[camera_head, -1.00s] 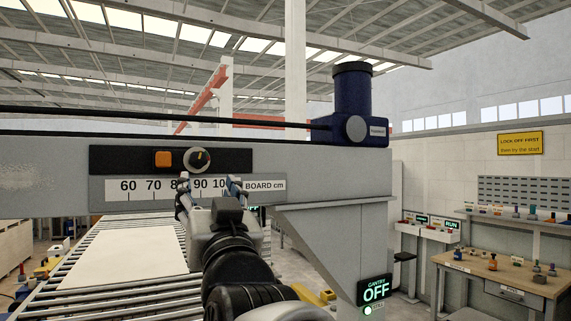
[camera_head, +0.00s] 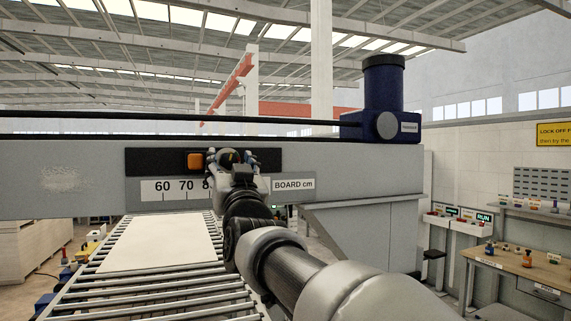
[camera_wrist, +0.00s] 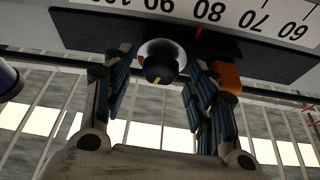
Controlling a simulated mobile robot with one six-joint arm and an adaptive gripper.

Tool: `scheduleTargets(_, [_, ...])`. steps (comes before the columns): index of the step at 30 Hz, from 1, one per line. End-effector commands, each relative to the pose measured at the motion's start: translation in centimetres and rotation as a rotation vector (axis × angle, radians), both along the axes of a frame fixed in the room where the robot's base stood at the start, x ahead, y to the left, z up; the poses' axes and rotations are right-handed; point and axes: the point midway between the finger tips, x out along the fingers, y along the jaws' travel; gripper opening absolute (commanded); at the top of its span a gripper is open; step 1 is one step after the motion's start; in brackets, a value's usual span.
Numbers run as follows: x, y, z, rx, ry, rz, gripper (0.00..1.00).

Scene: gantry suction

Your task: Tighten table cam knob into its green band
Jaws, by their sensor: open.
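The knob (camera_wrist: 162,72) is round and dark, with a yellow line on its face and a pale ring around it. It sits on the dark panel (camera_head: 150,162) of the grey beam. My gripper (camera_wrist: 157,64) is open, its blue-padded fingers on either side of the knob in the wrist view. I cannot tell whether they touch it. In the head view my gripper (camera_head: 230,160) covers most of the knob. A small red mark (camera_wrist: 198,33) shows beside the ring. I cannot make out a green band.
An orange square button (camera_head: 195,161) sits beside the knob; it also shows close to a finger in the wrist view (camera_wrist: 229,76). The board scale (camera_head: 170,189) runs below the panel. A pale board (camera_head: 155,243) lies on rollers. A blue motor (camera_head: 384,85) stands on the beam.

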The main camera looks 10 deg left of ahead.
Motion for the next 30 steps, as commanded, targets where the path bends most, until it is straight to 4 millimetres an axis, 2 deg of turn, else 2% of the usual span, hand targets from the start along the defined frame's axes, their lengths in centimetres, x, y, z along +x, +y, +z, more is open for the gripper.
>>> scheduleTargets(2, [-0.02, -0.01, -0.01, 0.0, 0.0, 0.0, 0.53])
scheduleTargets(22, [-0.05, -0.02, 0.01, 0.001, -0.001, 0.0, 0.09])
scheduleTargets(30, [-0.13, 0.12, 0.1, 0.09, 0.054, 0.001, 0.08])
